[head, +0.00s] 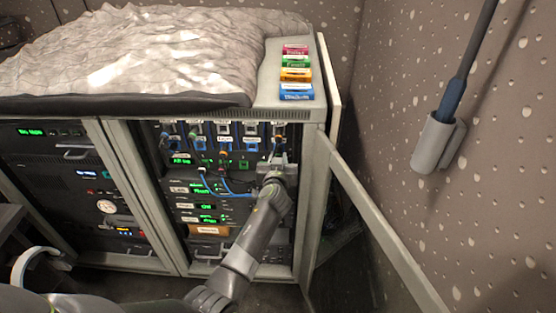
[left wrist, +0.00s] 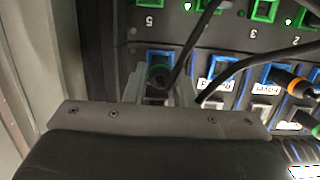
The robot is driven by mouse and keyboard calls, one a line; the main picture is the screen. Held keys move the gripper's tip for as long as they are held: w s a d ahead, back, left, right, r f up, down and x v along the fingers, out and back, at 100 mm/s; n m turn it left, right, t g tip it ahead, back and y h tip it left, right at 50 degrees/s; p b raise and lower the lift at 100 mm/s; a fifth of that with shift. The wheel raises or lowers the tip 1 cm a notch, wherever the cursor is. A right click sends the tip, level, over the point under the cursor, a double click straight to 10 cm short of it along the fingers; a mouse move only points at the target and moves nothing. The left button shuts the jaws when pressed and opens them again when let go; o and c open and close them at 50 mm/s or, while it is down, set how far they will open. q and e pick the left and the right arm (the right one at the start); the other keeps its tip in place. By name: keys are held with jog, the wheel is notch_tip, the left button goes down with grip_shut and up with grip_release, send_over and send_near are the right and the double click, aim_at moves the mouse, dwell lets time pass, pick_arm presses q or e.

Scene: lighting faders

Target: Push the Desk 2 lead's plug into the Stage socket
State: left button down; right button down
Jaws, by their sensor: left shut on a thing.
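My left gripper (head: 278,160) reaches up to the right end of the top socket row in the open rack. In the left wrist view its two fingers (left wrist: 158,88) are shut on a dark plug (left wrist: 158,74) with a black lead running up and to the right. The plug is in front of a blue-framed socket (left wrist: 160,55). I cannot tell how far in it sits. The label of this socket and any lead label are hidden, so I cannot read Stage or Desk 2. My right gripper is not in view.
Other blue-framed sockets (left wrist: 278,75) stand beside it, one with an orange-ringed plug (left wrist: 298,88). Green-framed numbered sockets (left wrist: 263,10) are close by. Loose black leads cross the panel. An open cabinet door (head: 385,235) stands right of my arm. Coloured labelled blocks (head: 295,75) lie on top.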

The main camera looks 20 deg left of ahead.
pick_arm(q)
jog(key=shift+w+a+b, duration=0.1)
jog(key=shift+w+b, duration=0.15)
jog(key=shift+b, duration=0.1)
dwell(0.7)
jog(key=shift+r, duration=0.3)
dwell(0.6)
jog(key=c, duration=1.5)
grip_release()
jog(key=shift+w, duration=0.1)
jog(key=o, duration=0.4)
jog(key=shift+w+f, duration=0.1)
jog(key=shift+f, duration=0.15)
jog(key=shift+s, duration=0.2)
